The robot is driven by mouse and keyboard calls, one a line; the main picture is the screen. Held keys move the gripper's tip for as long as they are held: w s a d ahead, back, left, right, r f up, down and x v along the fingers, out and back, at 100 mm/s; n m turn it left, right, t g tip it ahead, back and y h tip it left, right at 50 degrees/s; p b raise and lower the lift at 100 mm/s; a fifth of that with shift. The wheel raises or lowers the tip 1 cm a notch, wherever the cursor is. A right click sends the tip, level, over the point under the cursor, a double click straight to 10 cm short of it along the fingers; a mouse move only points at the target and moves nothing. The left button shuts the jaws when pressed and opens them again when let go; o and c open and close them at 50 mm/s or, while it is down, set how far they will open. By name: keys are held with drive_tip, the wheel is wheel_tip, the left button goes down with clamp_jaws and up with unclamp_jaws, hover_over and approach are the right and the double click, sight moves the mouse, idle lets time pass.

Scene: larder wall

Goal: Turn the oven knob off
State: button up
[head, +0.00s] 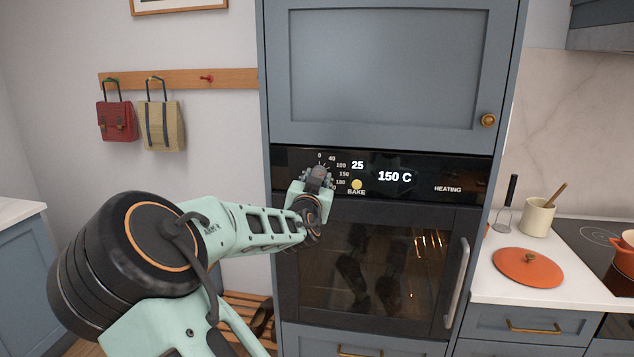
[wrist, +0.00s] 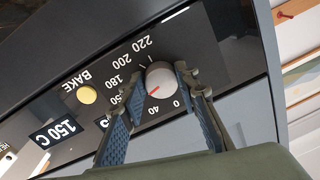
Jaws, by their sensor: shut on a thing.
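The oven knob (wrist: 166,82) is a round grey dial with a red pointer line, set in the black control panel (head: 430,176). In the wrist view the line points to the lower left, off the 0 mark and towards the low numbers near 40. My gripper (wrist: 162,76) has one finger on each side of the knob and is shut on it. In the head view my gripper (head: 318,182) is at the left of the panel and covers part of the knob. The display reads 25, 150 C and HEATING.
The oven door (head: 370,285) below is closed, with a glowing element inside and a vertical handle (head: 457,283) at right. A yellow BAKE button (wrist: 87,95) sits beside the dial. A cupboard door (head: 385,70) is above. The counter at right holds an orange lid (head: 528,268) and a crock (head: 537,218).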

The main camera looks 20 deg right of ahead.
drive_tip(key=shift+d+r+n+g+h+b, duration=0.15)
drive_tip(key=shift+n+b, duration=0.35)
drive_tip(key=shift+n, duration=1.95)
drive_tip(key=shift+a+n+g+h+b, duration=0.1)
drive_tip(key=shift+n+b, duration=0.35)
drive_tip(key=shift+n, duration=2.05)
drive_tip(key=shift+d+r+n+g+h+b, duration=0.15)
drive_tip(key=shift+n+b, duration=0.35)
drive_tip(key=shift+n, duration=1.95)
drive_tip(key=shift+f, duration=0.1)
drive_tip(key=o, duration=1.2)
drive_tip(key=shift+c, duration=0.2)
drive_tip(key=shift+s+a, duration=0.1)
drive_tip(key=v, duration=1.2)
